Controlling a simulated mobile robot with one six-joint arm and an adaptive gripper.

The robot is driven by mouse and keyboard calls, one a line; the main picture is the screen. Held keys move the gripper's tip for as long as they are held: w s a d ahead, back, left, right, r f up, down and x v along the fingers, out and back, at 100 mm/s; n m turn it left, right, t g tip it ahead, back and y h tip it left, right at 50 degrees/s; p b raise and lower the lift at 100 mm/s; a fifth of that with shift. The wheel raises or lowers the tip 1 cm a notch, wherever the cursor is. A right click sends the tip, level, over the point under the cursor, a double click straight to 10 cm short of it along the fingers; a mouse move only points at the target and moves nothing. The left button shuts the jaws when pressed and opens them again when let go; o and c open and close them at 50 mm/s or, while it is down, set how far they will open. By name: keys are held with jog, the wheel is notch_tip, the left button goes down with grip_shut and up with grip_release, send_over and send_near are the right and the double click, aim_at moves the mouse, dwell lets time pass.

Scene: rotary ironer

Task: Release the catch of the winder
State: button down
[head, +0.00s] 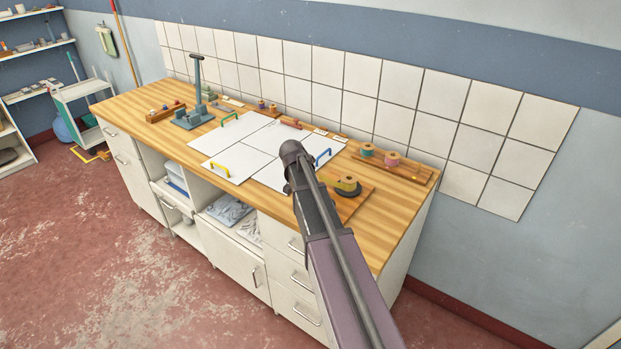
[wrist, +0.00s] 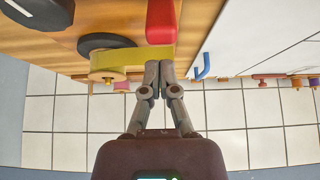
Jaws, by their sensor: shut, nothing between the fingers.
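The winder (head: 347,187) stands on the worktop at the right of my arm in the head view, with a yellow body and dark round parts. In the wrist view, which looks upside down, its yellow body (wrist: 120,62) and black disc (wrist: 103,43) show close up. A red block (wrist: 161,22), perhaps the catch, sits at the end of the yellow body. My gripper (wrist: 159,70) is shut and empty, its fingertips at the edge of the yellow body near the red block. I cannot tell whether they touch. The gripper is hidden in the head view.
White panels with a green handle (head: 230,119), a yellow handle (head: 220,168) and a blue handle (head: 323,157) lie on the worktop (head: 405,205). A board with coloured spools (head: 391,158) stands behind the winder. The tiled wall (head: 420,125) closes the back.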

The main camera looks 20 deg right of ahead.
jog(key=shift+d+r+p, duration=0.15)
jog(key=shift+r+p, duration=0.2)
jog(key=shift+r, duration=0.1)
jog(key=shift+w+r, duration=0.1)
jog(key=shift+r, duration=0.05)
jog(key=shift+w+d+r, duration=0.1)
jog(key=shift+d, duration=0.1)
jog(key=d+p+v, duration=0.1)
jog(key=p+v, duration=0.8)
jog(key=shift+w+r, duration=0.2)
jog(key=shift+r, duration=0.25)
dwell(0.7)
